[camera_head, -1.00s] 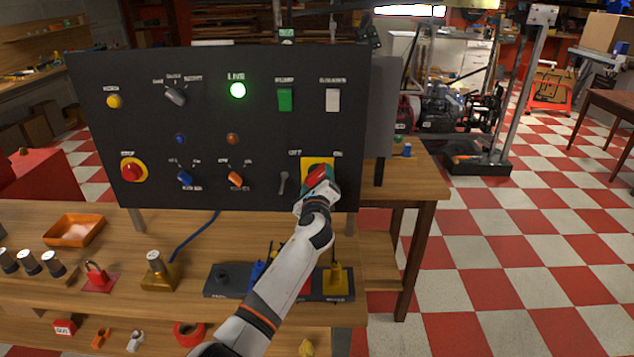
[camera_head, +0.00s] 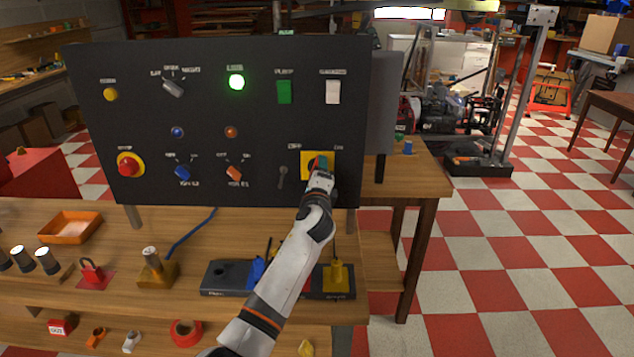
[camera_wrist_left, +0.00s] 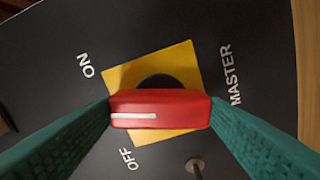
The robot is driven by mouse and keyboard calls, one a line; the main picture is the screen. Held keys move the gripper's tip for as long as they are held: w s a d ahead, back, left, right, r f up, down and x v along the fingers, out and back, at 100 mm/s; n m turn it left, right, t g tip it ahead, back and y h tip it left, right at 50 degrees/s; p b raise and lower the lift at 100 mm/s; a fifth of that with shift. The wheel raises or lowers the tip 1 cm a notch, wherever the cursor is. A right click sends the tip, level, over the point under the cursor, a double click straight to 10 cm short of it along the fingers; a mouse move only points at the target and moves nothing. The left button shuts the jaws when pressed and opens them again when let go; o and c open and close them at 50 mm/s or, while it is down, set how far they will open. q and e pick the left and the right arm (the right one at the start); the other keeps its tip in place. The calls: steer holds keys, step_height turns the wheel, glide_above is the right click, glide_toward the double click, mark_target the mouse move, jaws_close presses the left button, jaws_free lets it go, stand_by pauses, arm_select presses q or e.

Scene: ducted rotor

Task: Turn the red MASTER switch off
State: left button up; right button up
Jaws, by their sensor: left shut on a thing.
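The red MASTER switch handle (camera_wrist_left: 160,103) sits on a yellow square plate (camera_wrist_left: 178,62) on the dark panel. Its white mark points left in the left wrist view, between the ON and OFF labels. My left gripper (camera_head: 320,168) is at the panel's lower right in the head view. Its green fingers are shut on the handle, one at each end, in the left wrist view. In the head view the gripper covers most of the handle, and yellow plate (camera_head: 307,158) shows at its left. My right gripper is in neither view.
The panel (camera_head: 130,75) also carries a lit green LIVE lamp (camera_head: 236,82), a red stop button (camera_head: 129,165), rockers and knobs. A black block with coloured pieces (camera_head: 337,279) lies below my arm on the bench.

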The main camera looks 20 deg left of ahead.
arm_select(q)
steer(key=n+b, duration=0.6)
steer(key=n, duration=0.6)
steer(key=shift+f+n+b, duration=0.15)
steer(key=shift+n+b, duration=0.15)
steer(key=shift+n, duration=0.1)
stand_by(0.3)
steer(key=o, duration=1)
